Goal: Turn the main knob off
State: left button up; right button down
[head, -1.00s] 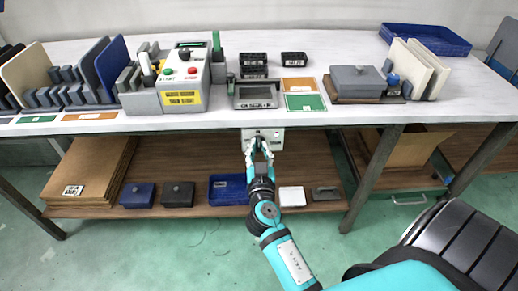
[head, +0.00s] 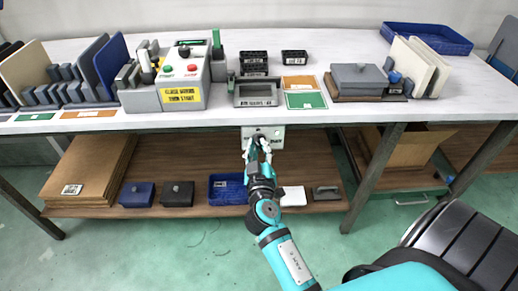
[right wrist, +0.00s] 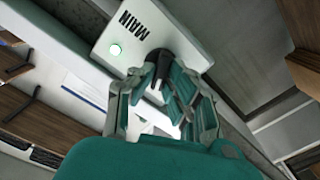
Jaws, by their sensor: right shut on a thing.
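The white main switch box (head: 276,132) hangs under the front edge of the table. My right gripper (head: 258,145) reaches up to the box from below. In the right wrist view its fingers (right wrist: 163,80) are shut on the knob, one on each side, and partly hide it. My left gripper is in neither current view.
The table edge (head: 330,119) lies just above the box. On the table stand a control machine (head: 200,70) with green and red buttons and a grey-framed tray (head: 242,102). The shelf below holds a blue bin (head: 228,192) and a white block (head: 293,196).

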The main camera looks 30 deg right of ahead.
jog(key=shift+n, duration=1.9)
jog(key=n, duration=0.3)
jog(key=shift+a+n, duration=0.1)
jog(key=shift+n, duration=0.2)
jog(key=shift+w+n+p, duration=0.1)
jog(key=shift+n+p, duration=0.35)
jog(key=shift+n, duration=0.45)
pick_arm(q)
jog(key=shift+s+a+f+p, duration=0.15)
jog(key=shift+s+f, duration=0.25)
jog(key=shift+f, duration=0.4)
jog(key=shift+s+f+p, duration=0.1)
jog(key=shift+s+f, duration=0.25)
jog(key=shift+f, duration=0.5)
jog(key=shift+s+a+f+p, duration=0.15)
jog(key=shift+s+f, duration=0.25)
jog(key=shift+f, duration=0.4)
pick_arm(e)
jog(key=shift+n, duration=1.9)
pick_arm(q)
jog(key=shift+d, duration=0.1)
pick_arm(e)
jog(key=shift+f, duration=0.1)
jog(key=c, duration=1.3)
grip_release()
jog(key=shift+c, duration=0.2)
